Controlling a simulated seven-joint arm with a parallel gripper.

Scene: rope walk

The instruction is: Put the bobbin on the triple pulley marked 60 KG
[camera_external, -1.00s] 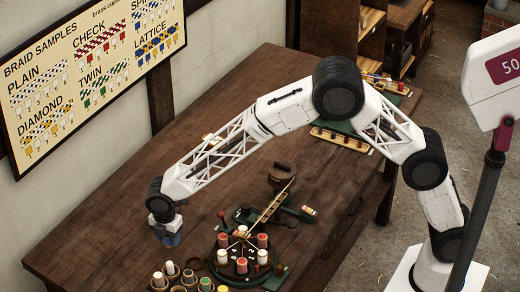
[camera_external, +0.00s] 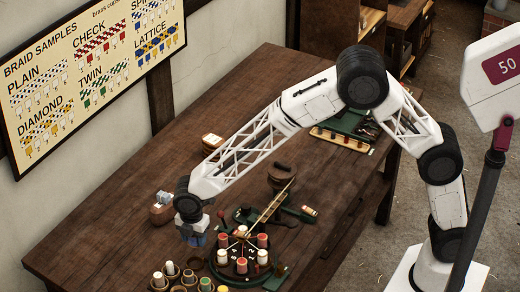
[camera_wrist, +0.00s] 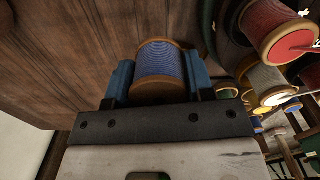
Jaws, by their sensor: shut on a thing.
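My gripper (camera_external: 193,239) is shut on a bobbin wound with blue thread. In the wrist view the bobbin (camera_wrist: 159,66) sits between the two blue fingers, with its wooden flanges showing. In the external view the gripper is above the table, left of the round braiding stand. I cannot read a 60 KG mark anywhere. A brown block with a pale grey top (camera_external: 162,205) stands on the table behind and left of my gripper. A wooden block with a pale face (camera_external: 212,141) lies farther back. I cannot tell whether either is a triple pulley.
The round dark stand (camera_external: 242,270) carries several red and white bobbins; a red bobbin (camera_wrist: 278,30) shows close on the right. Several small cups with bobbins (camera_external: 172,270) stand at the front. A wooden bar (camera_external: 270,207) slants up behind the stand. The left table (camera_external: 95,235) is clear.

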